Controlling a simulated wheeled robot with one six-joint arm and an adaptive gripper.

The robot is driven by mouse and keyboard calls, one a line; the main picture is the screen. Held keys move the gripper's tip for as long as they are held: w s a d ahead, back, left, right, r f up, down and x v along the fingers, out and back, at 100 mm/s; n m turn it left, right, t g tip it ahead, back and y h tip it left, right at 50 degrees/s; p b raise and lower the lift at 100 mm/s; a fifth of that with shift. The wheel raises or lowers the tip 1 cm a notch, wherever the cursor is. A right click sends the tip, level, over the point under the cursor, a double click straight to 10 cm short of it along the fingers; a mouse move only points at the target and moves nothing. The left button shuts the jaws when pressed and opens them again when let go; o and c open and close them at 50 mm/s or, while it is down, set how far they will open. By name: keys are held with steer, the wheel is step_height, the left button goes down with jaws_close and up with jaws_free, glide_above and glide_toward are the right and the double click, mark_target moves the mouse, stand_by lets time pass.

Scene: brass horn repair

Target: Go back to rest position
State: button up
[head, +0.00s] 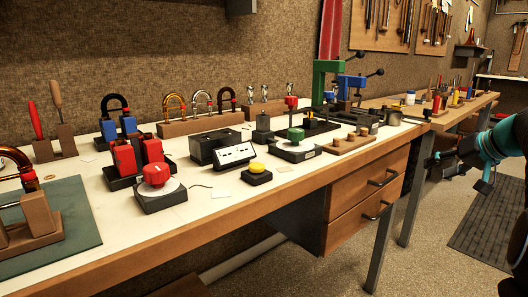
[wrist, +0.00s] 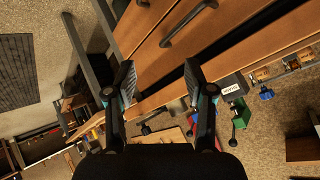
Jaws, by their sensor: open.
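My gripper (wrist: 160,82) is open and empty in the wrist view, its two black fingers apart. Behind them show the workbench drawers with dark handles (wrist: 182,22). In the head view my arm, teal and black, is at the right edge, beyond the right end of the workbench (head: 130,262) and over the floor. The gripper's fingertips are too small and dark to tell apart there. No object is in its grasp.
The bench carries a red knob on a base (head: 157,174), a yellow button (head: 257,168), a green press (head: 323,75) and a green mat (head: 75,222) with a wooden stand. Drawers (head: 368,183) front the bench. Carpeted floor (head: 425,262) and a dark mat (head: 485,228) lie clear at right.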

steer(key=s+a+f+n+g+h, duration=0.1)
steer(key=s+a+f, duration=0.4)
steer(key=s+a, duration=0.4)
steer(key=s+a+f+n+g+h, duration=0.1)
steer(key=s+a+f, duration=0.5)
steer(key=s+a, duration=0.3)
steer(key=s+a+f+n+g+h, duration=0.1)
steer(key=s+a+f, duration=0.5)
steer(key=s+a, duration=0.4)
steer(key=shift+s+f+g, duration=0.15)
steer(key=shift+s+g, duration=0.15)
steer(key=shift+s, duration=0.05)
